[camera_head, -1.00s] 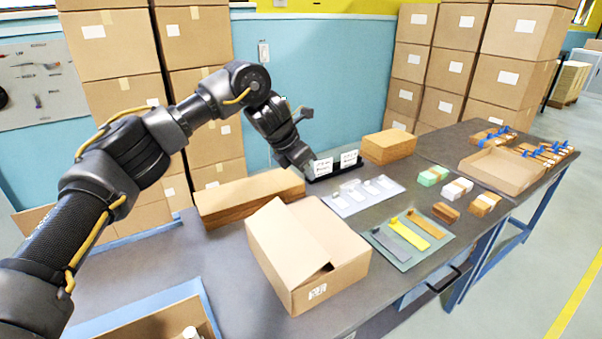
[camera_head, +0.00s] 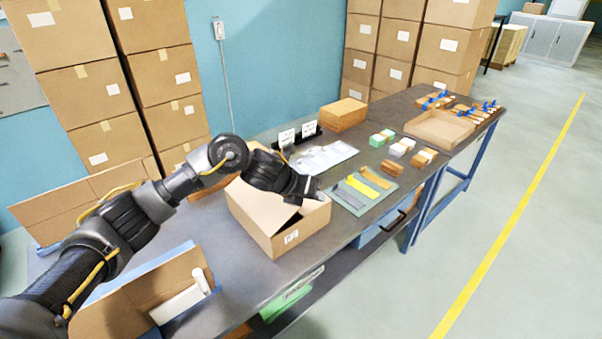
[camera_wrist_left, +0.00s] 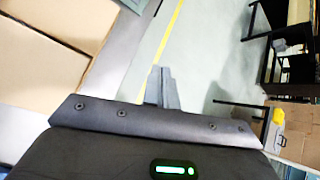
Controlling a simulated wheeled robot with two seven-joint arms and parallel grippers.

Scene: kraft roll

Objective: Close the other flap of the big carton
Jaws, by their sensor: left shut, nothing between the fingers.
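The big carton (camera_head: 285,241) stands on the grey table, with its left top panel (camera_head: 255,203) lying over the opening. A dark gap shows at its front edge, beside the right-hand flap, which my arm partly hides. My left gripper (camera_head: 316,194) is shut and empty, above the carton's right edge. In the left wrist view its fingers (camera_wrist_left: 161,84) point past the table edge towards the floor, and the carton (camera_wrist_left: 42,60) fills the upper left. I cannot tell whether the gripper touches the flap. My right gripper is not in view.
An open box (camera_head: 112,312) with a white item stands at the lower left. Right of the carton lies a green mat (camera_head: 348,201) with coloured strips; a pale tray (camera_head: 325,158) and label stands (camera_head: 287,139) are behind it. A shallow carton tray (camera_head: 440,130) lies farther right.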

